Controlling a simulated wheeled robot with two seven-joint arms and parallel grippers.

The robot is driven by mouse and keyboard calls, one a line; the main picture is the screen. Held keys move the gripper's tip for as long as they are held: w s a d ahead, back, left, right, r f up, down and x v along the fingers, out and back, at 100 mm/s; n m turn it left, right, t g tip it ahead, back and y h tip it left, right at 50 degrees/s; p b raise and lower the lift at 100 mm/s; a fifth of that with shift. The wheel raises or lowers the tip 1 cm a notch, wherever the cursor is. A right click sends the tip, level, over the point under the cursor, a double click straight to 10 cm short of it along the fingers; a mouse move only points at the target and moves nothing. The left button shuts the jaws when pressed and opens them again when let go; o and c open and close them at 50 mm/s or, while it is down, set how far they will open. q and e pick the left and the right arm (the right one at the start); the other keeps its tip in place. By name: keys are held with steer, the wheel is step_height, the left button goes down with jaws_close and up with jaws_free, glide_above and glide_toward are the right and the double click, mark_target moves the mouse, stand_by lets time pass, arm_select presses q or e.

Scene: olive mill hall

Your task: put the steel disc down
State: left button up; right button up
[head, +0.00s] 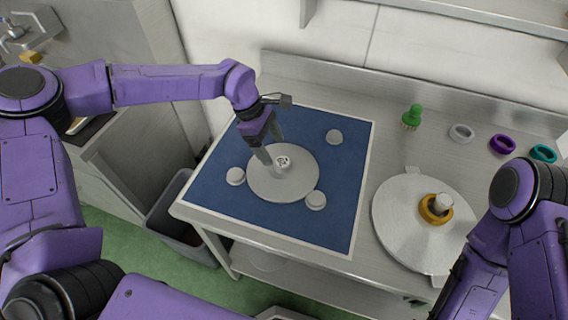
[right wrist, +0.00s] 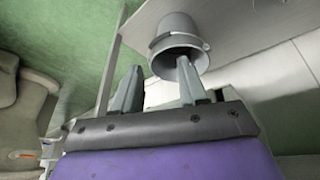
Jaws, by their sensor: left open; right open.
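The steel disc (head: 262,187) is a flat grey round plate with a small pale hub (head: 283,162) at its middle. In the head view it lies over the blue mat (head: 225,205) on the steel table, and looks level. My left gripper (head: 272,152) is open, its fingers pointing down just left of the hub, over the disc. I cannot tell whether a finger touches the hub. My right gripper (right wrist: 157,88) is open and empty in the right wrist view, away from the disc.
Pale round knobs (head: 235,176) (head: 316,200) (head: 333,136) stand around the disc. A larger plate (head: 400,220) with a yellow ring (head: 436,208) lies to the right. A green brush (head: 412,117) and grey, purple and teal rings are behind it. A grey bin (head: 180,222) stands left.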

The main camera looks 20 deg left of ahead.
mark_target(282, 160)
arm_select(q)
steer(key=shift+s+d+f+p, duration=0.15)
steer(key=shift+d+f+p, duration=0.1)
steer(key=shift+f+p, duration=0.1)
steer(key=p+x, duration=0.1)
steer(key=x, duration=0.1)
steer(key=w+p+x, duration=0.1)
steer(key=x, duration=0.1)
steer(key=shift+d+f, duration=0.1)
steer(key=shift+f, duration=0.3)
steer(key=shift+d+f, duration=0.1)
steer(key=shift+f, duration=0.15)
steer(key=shift+s+r, duration=0.1)
steer(key=shift+s, duration=0.1)
steer(key=shift+w, duration=0.1)
jaws_close()
